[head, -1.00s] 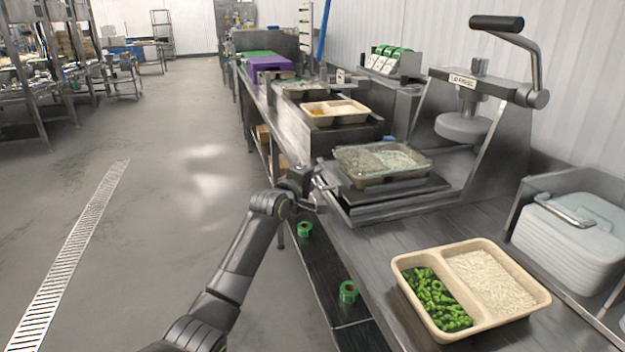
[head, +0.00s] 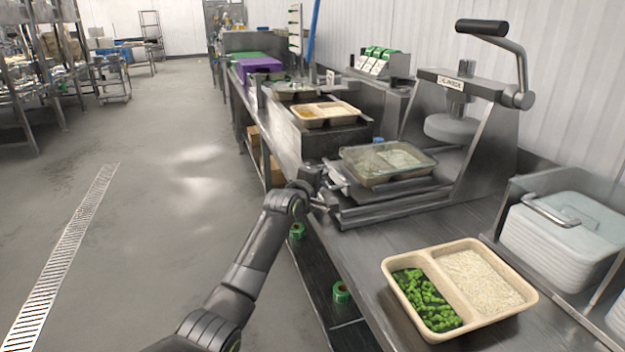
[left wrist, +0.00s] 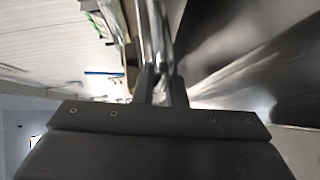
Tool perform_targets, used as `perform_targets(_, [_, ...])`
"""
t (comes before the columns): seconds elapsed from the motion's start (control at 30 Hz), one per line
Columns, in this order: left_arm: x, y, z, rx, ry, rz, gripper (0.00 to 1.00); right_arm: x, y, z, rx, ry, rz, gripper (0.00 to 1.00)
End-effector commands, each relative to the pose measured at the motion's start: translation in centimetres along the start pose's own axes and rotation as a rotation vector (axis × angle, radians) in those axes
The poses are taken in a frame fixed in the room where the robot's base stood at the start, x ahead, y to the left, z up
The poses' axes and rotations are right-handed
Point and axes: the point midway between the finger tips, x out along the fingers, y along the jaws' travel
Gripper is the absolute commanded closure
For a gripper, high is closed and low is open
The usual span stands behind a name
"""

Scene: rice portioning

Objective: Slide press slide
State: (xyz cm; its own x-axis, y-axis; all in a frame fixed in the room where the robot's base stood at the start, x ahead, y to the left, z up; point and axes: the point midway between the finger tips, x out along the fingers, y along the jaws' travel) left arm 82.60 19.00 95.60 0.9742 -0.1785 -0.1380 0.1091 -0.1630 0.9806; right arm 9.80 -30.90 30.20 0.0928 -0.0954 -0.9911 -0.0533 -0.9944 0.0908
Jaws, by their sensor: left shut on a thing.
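The press (head: 497,120) stands on the steel counter, with its lever handle (head: 482,27) raised and its round press plate (head: 455,128) above the slide. A clear dish (head: 388,165) with pale contents, partly under a film or lid, sits on the metal slide (head: 410,190) in front of and left of the press plate. My left gripper (head: 324,187) is shut at the slide's left edge on a metal slide handle (head: 338,177). In the left wrist view the fingers (left wrist: 161,80) close around a shiny bar (left wrist: 150,30). My right gripper is not in view.
A two-compartment tray (head: 463,290) with green vegetables and rice lies at the front of the counter. A bin of white lids (head: 560,235) stands at right. The floor at left is open.

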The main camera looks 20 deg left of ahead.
Motion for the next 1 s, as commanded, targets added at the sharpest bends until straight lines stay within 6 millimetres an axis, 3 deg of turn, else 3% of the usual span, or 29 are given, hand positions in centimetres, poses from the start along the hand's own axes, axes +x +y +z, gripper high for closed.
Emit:
perform_targets(0.2, [0.0, -0.1, 0.0, -0.001, 0.000, -0.001, 1.00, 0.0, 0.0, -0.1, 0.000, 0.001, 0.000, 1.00])
perform_targets(0.23, [0.0, -0.1, 0.0, -0.001, 0.000, -0.001, 0.85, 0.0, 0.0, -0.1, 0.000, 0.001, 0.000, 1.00])
perform_targets(0.37, [0.0, -0.1, 0.0, -0.001, 0.000, -0.001, 0.68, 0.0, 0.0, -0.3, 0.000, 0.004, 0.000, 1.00])
perform_targets(0.77, [-0.4, -0.1, -0.1, -0.001, 0.000, 0.000, 0.68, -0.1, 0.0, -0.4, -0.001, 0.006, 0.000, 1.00])
perform_targets(1.0, [-2.7, -0.1, -0.1, -0.001, 0.000, 0.001, 0.68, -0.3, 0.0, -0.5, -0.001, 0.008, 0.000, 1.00])
